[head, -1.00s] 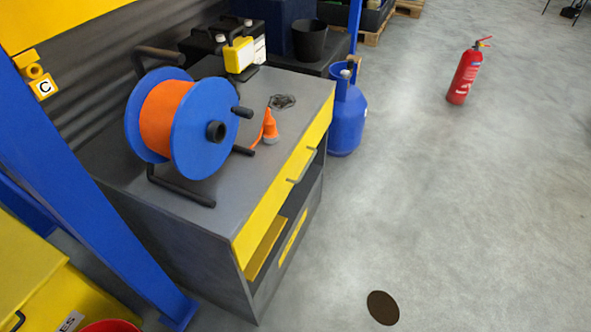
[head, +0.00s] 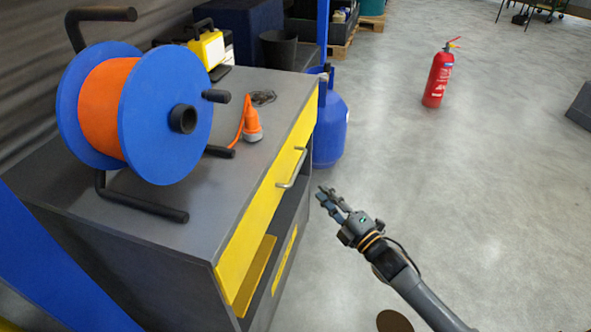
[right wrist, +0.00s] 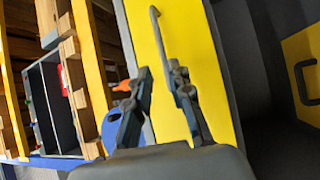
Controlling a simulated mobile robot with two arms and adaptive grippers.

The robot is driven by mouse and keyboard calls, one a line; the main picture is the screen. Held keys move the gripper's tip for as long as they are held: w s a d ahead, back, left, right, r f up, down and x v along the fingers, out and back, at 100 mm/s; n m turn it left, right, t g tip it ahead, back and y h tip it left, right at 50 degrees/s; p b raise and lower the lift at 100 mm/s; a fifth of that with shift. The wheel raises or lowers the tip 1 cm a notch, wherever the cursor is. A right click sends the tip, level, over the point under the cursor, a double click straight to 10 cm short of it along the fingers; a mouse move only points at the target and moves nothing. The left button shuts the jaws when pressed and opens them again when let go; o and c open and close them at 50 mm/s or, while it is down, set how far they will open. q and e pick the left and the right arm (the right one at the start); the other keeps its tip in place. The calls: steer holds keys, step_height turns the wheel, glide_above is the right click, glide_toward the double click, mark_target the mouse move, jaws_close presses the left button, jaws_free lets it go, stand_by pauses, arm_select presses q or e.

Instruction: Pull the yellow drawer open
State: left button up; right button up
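The yellow drawer (head: 250,220) is the yellow front under the grey top of the workbench, and it looks flush with the bench. Its grey bar handle (head: 293,169) sticks out from the front. My right gripper (head: 324,196) is in front of the drawer, to the right of the handle and apart from it. In the right wrist view my right gripper (right wrist: 160,72) is open, with nothing between its fingers. There the yellow drawer front (right wrist: 190,30) lies beyond the fingers, and the handle (right wrist: 157,32) runs toward the right-hand fingertip. My left gripper is not in view.
A cable reel (head: 165,125) with an orange plug (head: 252,126) stands on the bench top (head: 235,165). A blue gas cylinder (head: 330,125) stands beside the bench's far end. A red extinguisher (head: 438,78) stands on open floor. Clear floor lies right of the bench.

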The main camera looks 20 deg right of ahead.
mark_target(299, 165)
steer(key=b+x, duration=0.1)
steer(key=x, duration=1)
steer(key=shift+w+a+b, duration=0.15)
steer(key=shift+w+b, duration=0.15)
steer(key=shift+w, duration=0.1)
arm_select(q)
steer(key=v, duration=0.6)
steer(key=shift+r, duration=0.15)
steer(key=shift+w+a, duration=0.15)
arm_select(e)
jaws_close()
